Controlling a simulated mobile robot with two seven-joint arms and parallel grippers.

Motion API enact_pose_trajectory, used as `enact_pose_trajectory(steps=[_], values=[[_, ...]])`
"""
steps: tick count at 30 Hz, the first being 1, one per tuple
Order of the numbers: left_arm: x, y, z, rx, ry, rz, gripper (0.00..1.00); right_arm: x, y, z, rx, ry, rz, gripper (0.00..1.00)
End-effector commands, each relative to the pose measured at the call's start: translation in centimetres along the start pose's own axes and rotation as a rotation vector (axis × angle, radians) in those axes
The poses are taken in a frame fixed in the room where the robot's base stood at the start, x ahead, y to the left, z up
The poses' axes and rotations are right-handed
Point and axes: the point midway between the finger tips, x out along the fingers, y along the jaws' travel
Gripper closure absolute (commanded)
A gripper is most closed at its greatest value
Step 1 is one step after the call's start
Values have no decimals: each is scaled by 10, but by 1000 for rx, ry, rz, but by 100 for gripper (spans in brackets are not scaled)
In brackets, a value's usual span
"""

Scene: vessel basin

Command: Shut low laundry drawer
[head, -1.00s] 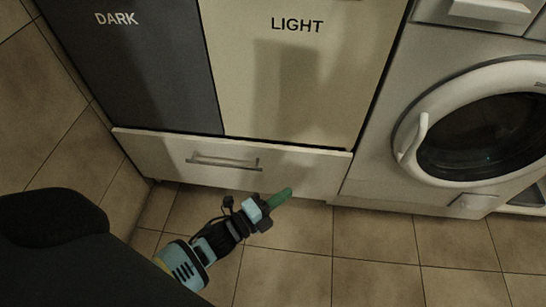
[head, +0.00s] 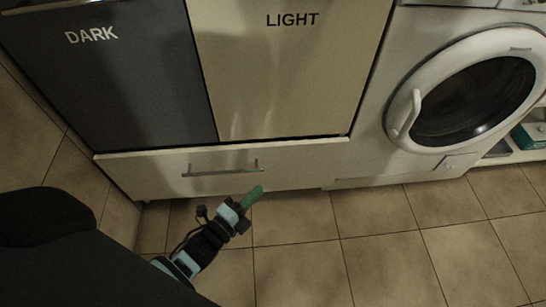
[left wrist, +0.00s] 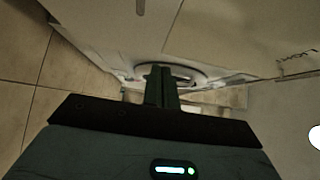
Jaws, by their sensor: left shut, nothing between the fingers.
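The low laundry drawer (head: 295,168) is the wide pale front below the dark and light panels, with a metal bar handle (head: 222,170). A thin dark gap runs along its top edge, and its front seems to stand slightly forward of the panels. My left gripper (head: 252,196) has green fingers and is shut and empty. It is by the drawer's lower edge, right of and below the handle; I cannot tell whether it touches the front. The shut fingers also show in the left wrist view (left wrist: 160,85). My right gripper is not in view.
Above the drawer are the panels marked DARK (head: 110,90) and LIGHT (head: 290,70). A washing machine (head: 370,125) with a round door (head: 402,118) stands to the right. The tiled floor (head: 400,250) in front is clear. A shelf with a teal item (head: 530,135) is at far right.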

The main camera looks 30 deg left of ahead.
Motion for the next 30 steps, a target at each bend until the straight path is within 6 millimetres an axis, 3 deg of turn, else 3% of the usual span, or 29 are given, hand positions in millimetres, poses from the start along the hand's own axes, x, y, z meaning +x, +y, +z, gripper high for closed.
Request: enact_pose_trajectory(steps=[8, 14, 30], values=[[-2, 0, 1, 0, -8, 1, 100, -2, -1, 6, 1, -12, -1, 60], [10, 1, 1, 0, -7, 1, 100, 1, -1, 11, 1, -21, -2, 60], [104, 3, 5, 4, -6, 1, 100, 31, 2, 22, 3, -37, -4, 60]])
